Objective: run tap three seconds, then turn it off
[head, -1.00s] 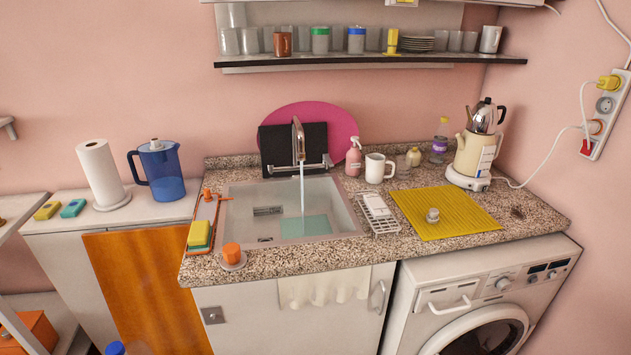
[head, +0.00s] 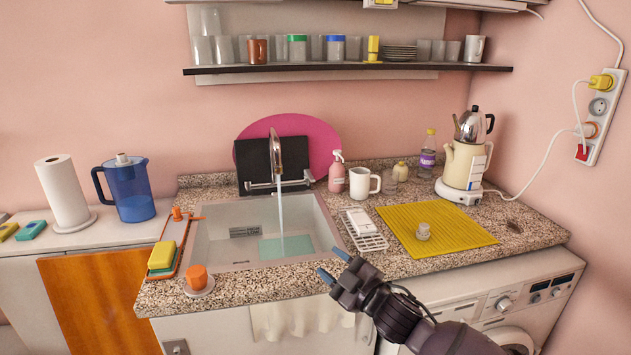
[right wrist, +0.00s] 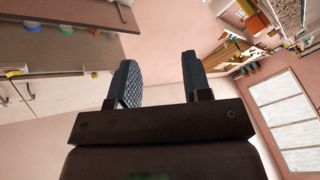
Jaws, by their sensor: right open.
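The tap (head: 276,155) stands at the back of the sink with a handle bar (head: 290,183) beside its base. A stream of water (head: 281,215) runs from its spout into the sink (head: 215,240). Teal-tinted water or a teal patch lies on the sink floor. My right gripper (head: 332,266) is open and empty, in front of the counter's front edge, right of and below the sink, apart from the tap. Its two fingers also show spread in the right wrist view (right wrist: 160,85), with nothing between them. My left gripper is not in view.
A pink soap bottle (head: 337,172), white mug (head: 362,183), and white rack (head: 366,232) stand right of the sink. A yellow mat (head: 440,238) and kettle (head: 465,160) are farther right.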

